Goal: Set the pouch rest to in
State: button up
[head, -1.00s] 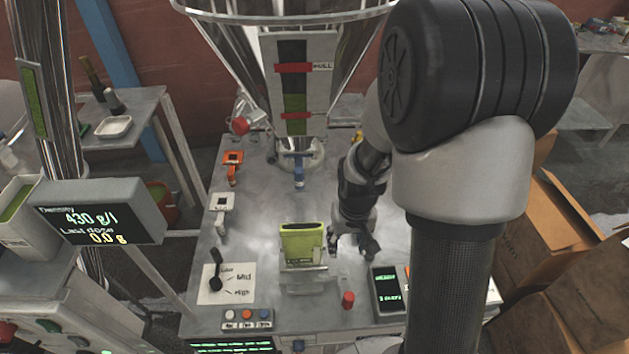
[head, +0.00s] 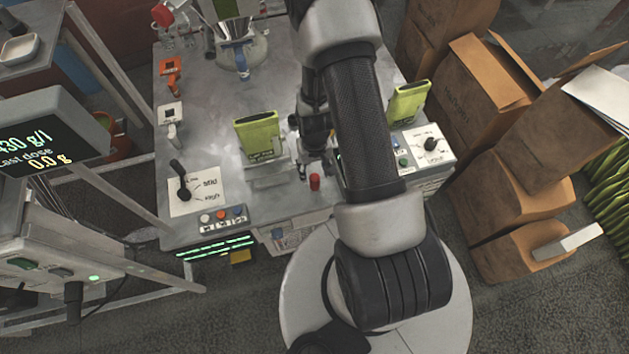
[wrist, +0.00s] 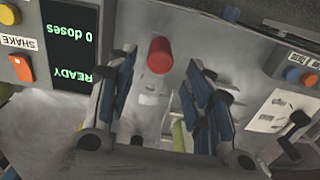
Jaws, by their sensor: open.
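A green pouch (head: 258,140) stands upright on a grey metal rest (head: 268,177) at the front of the steel table in the head view. A red knob (head: 314,182) sits just right of the rest. I cannot tell how the knob joins the rest. My gripper (head: 312,166) is over the table, just behind the red knob and partly hidden by my arm. In the wrist view, my gripper (wrist: 160,66) is open and empty. The red knob (wrist: 160,53) shows in the gap between the fingertips, with no clear contact.
A lever dial (head: 182,188) and several buttons (head: 222,215) are to the left. A second green pouch (head: 408,103) and a small control panel (head: 428,145) are to the right. In the wrist view, a display (wrist: 70,45) is beside the left finger. Cardboard boxes (head: 490,90) stand right of the table.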

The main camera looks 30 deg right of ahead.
aim_at(314, 177)
notch_tip(314, 177, down, 7)
jog(key=b, duration=0.3)
jog(key=shift+r, duration=0.1)
jog(key=shift+c, duration=0.6)
grip_shut()
